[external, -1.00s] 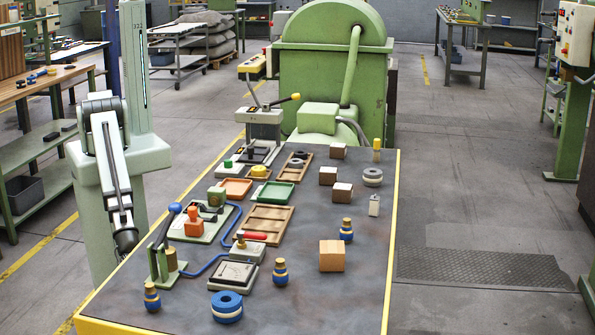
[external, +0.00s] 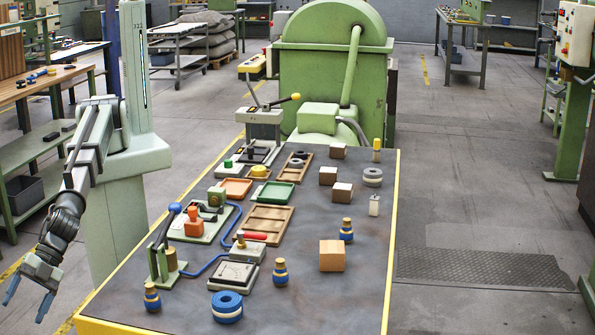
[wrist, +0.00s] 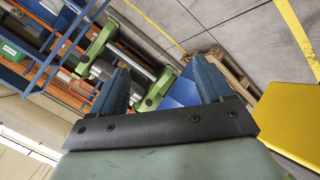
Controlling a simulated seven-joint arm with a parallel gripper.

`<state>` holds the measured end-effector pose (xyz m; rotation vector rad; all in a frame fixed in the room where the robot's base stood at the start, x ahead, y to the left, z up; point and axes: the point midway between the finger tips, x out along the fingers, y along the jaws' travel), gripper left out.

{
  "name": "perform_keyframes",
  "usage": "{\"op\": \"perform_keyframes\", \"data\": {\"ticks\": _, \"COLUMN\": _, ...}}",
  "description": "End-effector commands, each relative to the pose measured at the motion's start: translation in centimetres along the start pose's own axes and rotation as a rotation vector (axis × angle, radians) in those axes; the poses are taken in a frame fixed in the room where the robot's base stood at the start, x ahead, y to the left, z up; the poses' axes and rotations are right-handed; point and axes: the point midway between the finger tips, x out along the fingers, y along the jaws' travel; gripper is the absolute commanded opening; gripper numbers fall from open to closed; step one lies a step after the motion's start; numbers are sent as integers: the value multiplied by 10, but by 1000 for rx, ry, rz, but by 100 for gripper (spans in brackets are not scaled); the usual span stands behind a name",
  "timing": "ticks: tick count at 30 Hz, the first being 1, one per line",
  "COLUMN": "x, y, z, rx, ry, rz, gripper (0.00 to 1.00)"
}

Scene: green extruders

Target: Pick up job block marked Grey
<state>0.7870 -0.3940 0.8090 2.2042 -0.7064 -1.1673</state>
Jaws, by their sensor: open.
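Several brown block-like cubes stand on the right half of the table: a large tan block (external: 332,256) near the front, a block with a pale top (external: 342,192) further back, another block (external: 327,176) behind it, and a small block (external: 338,152) furthest back. I cannot read any marking, so I cannot tell which is Grey. My gripper (external: 27,297) is open and empty, hanging beyond the table's left edge, far from the blocks. Its two blue fingers stand apart in the wrist view (wrist: 163,85), with nothing between them and no job block in sight.
The dark table (external: 300,300) has a yellow edge. Its left half holds a lever fixture (external: 165,260), trays (external: 268,219) and a gauge box (external: 234,275). A blue ring (external: 227,306) and blue-banded pegs (external: 280,272) stand near the front.

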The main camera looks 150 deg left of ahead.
Motion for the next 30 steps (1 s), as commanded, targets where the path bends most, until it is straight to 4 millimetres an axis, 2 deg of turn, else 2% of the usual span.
{"op": "perform_keyframes", "data": {"ticks": 1, "x": 1, "y": 28, "z": -18, "rx": 3, "ry": 27, "rz": 36, "gripper": 79}}
{"op": "perform_keyframes", "data": {"ticks": 3, "x": -2, "y": 62, "z": -36, "rx": 1, "ry": 62, "rz": 81, "gripper": 79}}
{"op": "perform_keyframes", "data": {"ticks": 6, "x": -9, "y": 100, "z": -59, "rx": -4, "ry": 104, "rz": 135, "gripper": 79}}
{"op": "perform_keyframes", "data": {"ticks": 12, "x": -26, "y": 152, "z": -94, "rx": -11, "ry": 164, "rz": 207, "gripper": 79}}
{"op": "perform_keyframes", "data": {"ticks": 16, "x": -40, "y": 172, "z": -117, "rx": -13, "ry": 198, "rz": 234, "gripper": 79}}
{"op": "perform_keyframes", "data": {"ticks": 19, "x": -58, "y": 176, "z": -142, "rx": -12, "ry": 228, "rz": 240, "gripper": 79}}
{"op": "perform_keyframes", "data": {"ticks": 23, "x": -82, "y": 157, "z": -171, "rx": -3, "ry": 256, "rz": 214, "gripper": 79}}
{"op": "perform_keyframes", "data": {"ticks": 26, "x": -98, "y": 132, "z": -188, "rx": 4, "ry": 268, "rz": 178, "gripper": 79}}
{"op": "perform_keyframes", "data": {"ticks": 30, "x": -127, "y": 86, "z": -212, "rx": 13, "ry": 283, "rz": 111, "gripper": 79}}
